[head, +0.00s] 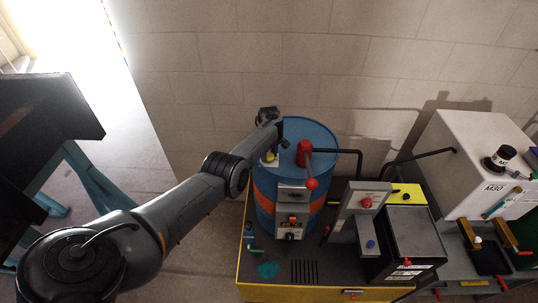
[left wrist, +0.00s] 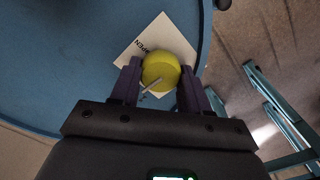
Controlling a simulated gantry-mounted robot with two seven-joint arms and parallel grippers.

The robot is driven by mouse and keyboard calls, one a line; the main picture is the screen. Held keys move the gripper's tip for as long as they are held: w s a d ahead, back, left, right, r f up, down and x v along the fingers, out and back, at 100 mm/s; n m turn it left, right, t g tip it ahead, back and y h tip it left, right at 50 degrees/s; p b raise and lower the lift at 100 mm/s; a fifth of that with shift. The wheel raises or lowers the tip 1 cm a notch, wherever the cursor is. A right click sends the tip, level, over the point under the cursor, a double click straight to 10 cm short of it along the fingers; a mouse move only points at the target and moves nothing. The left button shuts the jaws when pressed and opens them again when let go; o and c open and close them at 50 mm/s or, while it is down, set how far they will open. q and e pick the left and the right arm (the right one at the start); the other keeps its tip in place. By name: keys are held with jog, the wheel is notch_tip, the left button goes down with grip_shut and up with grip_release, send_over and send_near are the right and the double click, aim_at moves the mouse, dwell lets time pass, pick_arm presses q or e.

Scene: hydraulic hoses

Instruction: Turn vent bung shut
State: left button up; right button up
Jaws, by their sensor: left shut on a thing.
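The vent bung is a round yellow cap (left wrist: 160,70) on top of the blue drum (head: 322,135). It sits on a white label marked "OPEN" (left wrist: 140,48), with a pale pointer line across its lower part. In the head view a little of the yellow bung (head: 270,156) shows beside my gripper. My left gripper (left wrist: 158,88) is over the drum's left side, its two dark fingers on either side of the bung and shut on it. My right gripper is not in view.
A red pump (head: 304,152) with a black hose stands on the drum, close to the right of my left gripper. A grey unit with red and blue knobs (head: 362,205) and a white tank (head: 478,150) stand further right.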

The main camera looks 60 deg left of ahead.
aim_at(269, 154)
pick_arm(q)
jog(key=shift+n, duration=0.3)
jog(key=o, duration=1.1)
jog(key=shift+c, duration=0.2)
jog(key=shift+r, duration=0.55)
notch_tip(269, 154, up, 10)
jog(key=p, duration=0.2)
jog(key=shift+f, duration=0.15)
